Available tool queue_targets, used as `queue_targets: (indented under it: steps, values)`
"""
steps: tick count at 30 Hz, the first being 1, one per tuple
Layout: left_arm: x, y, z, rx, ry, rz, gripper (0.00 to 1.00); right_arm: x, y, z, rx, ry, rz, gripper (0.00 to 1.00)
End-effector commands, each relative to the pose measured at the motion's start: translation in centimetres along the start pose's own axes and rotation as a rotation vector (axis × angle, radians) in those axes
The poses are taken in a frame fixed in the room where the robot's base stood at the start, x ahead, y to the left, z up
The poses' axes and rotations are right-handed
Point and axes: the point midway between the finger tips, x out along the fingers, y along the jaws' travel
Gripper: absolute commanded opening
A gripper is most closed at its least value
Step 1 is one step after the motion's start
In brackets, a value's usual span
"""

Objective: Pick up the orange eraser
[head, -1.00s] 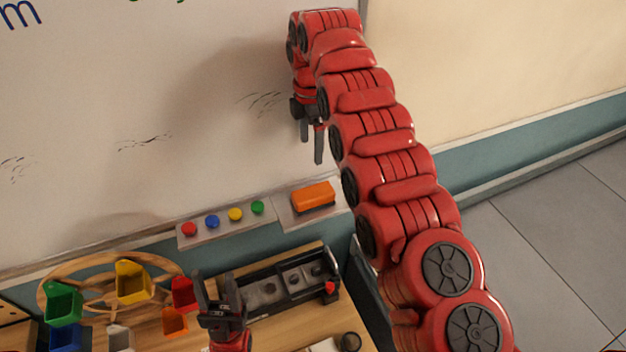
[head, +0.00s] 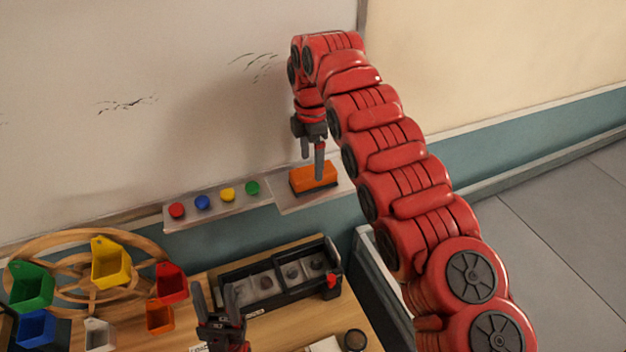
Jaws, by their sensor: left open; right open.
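The orange eraser (head: 300,180), with a dark underside, lies on the right part of the ledge (head: 284,199) below the whiteboard. My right gripper (head: 313,168) points down at the eraser, and its open fingers overlap the eraser in the picture. One finger shows in front of the orange top; I cannot tell whether it touches. My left gripper (head: 218,298) is open and empty, low over the wooden table (head: 290,322), away from the eraser.
Red, blue, yellow and green magnets (head: 227,194) sit on the ledge left of the eraser. A wooden wheel with coloured bins (head: 111,263) stands at the left. A black tray (head: 279,277) lies on the table below the ledge. The whiteboard (head: 170,60) rises behind.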

Motion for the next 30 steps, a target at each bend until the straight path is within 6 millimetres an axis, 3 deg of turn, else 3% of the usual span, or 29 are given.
queue_targets:
  steps: [12, 20, 30]
  values:
    - [2.0, -0.1, -0.3, 0.0, 0.0, 0.0, 0.5, 4.3, -0.3, 0.2, 0.001, 0.002, -0.003, 0.88]
    - [1.9, -0.1, -0.3, 0.0, 0.0, 0.0, 0.5, 4.6, -0.3, 0.2, 0.0, 0.002, -0.001, 0.86]
    - [1.9, -0.1, -0.3, 0.0, 0.0, 0.0, 0.5, 4.6, -0.3, 0.2, 0.0, 0.001, -0.001, 0.24]
